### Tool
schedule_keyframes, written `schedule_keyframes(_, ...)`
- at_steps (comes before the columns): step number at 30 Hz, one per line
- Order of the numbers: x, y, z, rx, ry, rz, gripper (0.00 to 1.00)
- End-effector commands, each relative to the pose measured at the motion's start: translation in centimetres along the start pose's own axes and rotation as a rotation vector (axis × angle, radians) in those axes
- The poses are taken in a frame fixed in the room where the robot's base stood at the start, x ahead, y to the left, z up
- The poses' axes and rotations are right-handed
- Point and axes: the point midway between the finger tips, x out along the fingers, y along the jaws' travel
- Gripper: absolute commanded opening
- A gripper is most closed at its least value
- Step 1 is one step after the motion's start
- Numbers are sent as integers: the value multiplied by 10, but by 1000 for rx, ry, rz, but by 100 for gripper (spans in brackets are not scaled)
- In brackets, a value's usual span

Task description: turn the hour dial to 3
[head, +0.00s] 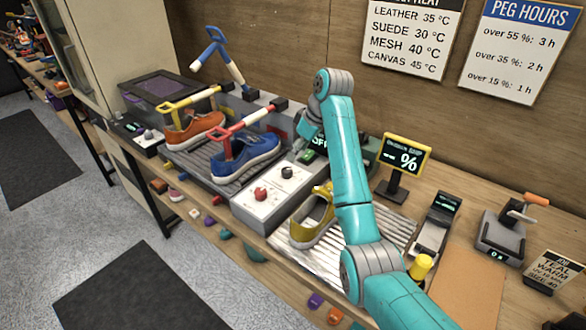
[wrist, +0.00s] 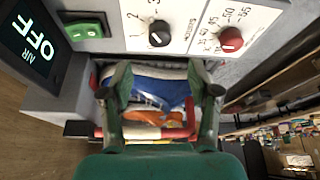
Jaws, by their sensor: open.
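The black knob also shows in the head view (head: 287,172), on the white control box in mid-bench. My gripper (wrist: 160,73) is open in the wrist view, with a finger on each side. Its tips are apart from the knob, below it in the picture, and nothing is held. In the head view my arm partly hides the gripper.
A red knob (wrist: 230,39) sits right of the black one. A green switch (wrist: 85,29) and a display (wrist: 30,42) reading OFF are to the left. A blue sneaker (head: 246,158) and an orange one (head: 194,129) stand beside the box; a yellow shoe (head: 312,222) is on the rack.

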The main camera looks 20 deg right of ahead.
Motion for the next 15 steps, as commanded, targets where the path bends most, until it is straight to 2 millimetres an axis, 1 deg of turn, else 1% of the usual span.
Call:
schedule_keyframes(3, 22, -1, 1, 1, -4, -3, 61)
schedule_keyframes(9, 57, 0, 1, 3, -3, -1, 61)
schedule_keyframes(15, 83, 0, 1, 3, -2, -1, 61)
